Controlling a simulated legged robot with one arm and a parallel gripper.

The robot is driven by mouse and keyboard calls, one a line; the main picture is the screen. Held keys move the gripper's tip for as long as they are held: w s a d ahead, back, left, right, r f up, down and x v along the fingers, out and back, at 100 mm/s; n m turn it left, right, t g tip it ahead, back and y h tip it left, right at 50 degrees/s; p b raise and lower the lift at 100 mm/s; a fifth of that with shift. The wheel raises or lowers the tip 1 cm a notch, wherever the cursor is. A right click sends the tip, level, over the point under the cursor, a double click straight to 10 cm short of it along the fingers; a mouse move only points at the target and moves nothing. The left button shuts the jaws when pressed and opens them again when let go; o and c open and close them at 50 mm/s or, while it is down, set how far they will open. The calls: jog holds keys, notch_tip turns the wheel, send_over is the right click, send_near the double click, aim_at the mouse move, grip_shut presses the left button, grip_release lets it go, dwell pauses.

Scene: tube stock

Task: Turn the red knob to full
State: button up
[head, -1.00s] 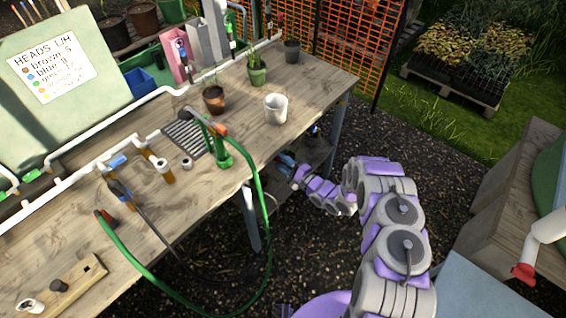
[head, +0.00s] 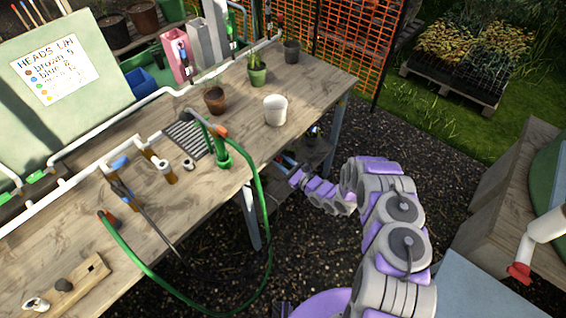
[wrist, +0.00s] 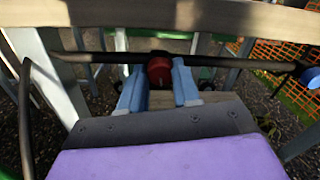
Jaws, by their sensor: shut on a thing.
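The red knob (wrist: 159,73) shows in the wrist view, on a dark horizontal pipe (wrist: 100,58) below the bench top's edge. My gripper (wrist: 158,80) has its two blue fingers on either side of the knob and is shut on it. The fingers hide the knob's sides, and I cannot read its setting. In the head view my gripper (head: 289,161) reaches under the bench, and the knob cannot be made out there.
The wooden bench (head: 330,85) carries pots, a white cup (head: 275,110) and a green hose (head: 262,215) that hangs over its front edge. A bench leg (head: 248,215) stands left of my arm. A blue-ended part (wrist: 309,76) sits at the pipe's right. Gravel lies below.

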jog(key=shift+d+f+m, duration=0.1)
jog(key=shift+f+m, duration=0.1)
jog(key=shift+m, duration=0.5)
jog(key=o, duration=0.8)
jog(key=shift+o, duration=1.3)
jog(key=shift+r, duration=0.1)
jog(key=p+v, duration=0.1)
jog(key=v, duration=1.6)
jog(key=shift+d+p, duration=0.2)
jog(key=shift+p, duration=0.1)
jog(key=shift+s, duration=0.1)
